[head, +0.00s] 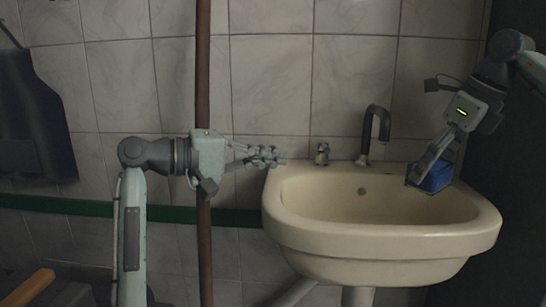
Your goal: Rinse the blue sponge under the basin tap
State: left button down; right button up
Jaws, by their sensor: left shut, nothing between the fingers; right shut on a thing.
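The blue sponge (436,178) is at the right side of the basin, held over the inside of its right rim. My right gripper (428,168) comes down from the upper right and is shut on the sponge, covering part of it. The cream basin (290,232) stands against the tiled wall. Its dark curved tap (376,128) rises from the back rim, left of the sponge and apart from it. A small metal tap handle (322,153) sits left of the spout. No water shows at the spout. My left gripper (278,157) is shut and empty beside the basin's back left corner.
A brown vertical pipe (203,80) runs up behind my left gripper. A dark apron-like cloth (32,120) hangs at the far left. A wooden handle (28,288) shows at the lower left. The basin bowl looks empty.

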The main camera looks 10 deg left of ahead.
aim_at(450, 172)
jog(key=shift+s+d+r+p, duration=0.25)
jog(key=shift+d+r+p, duration=0.25)
jog(key=shift+d+r, duration=0.15)
jog(key=shift+s+d+r, duration=0.45)
jog(key=shift+d+r, duration=0.25)
jog(key=shift+d, duration=0.1)
jog(key=shift+s+d+r, duration=0.4)
jog(key=shift+d+r, duration=0.25)
jog(key=shift+d, duration=0.15)
jog(key=shift+f, duration=0.1)
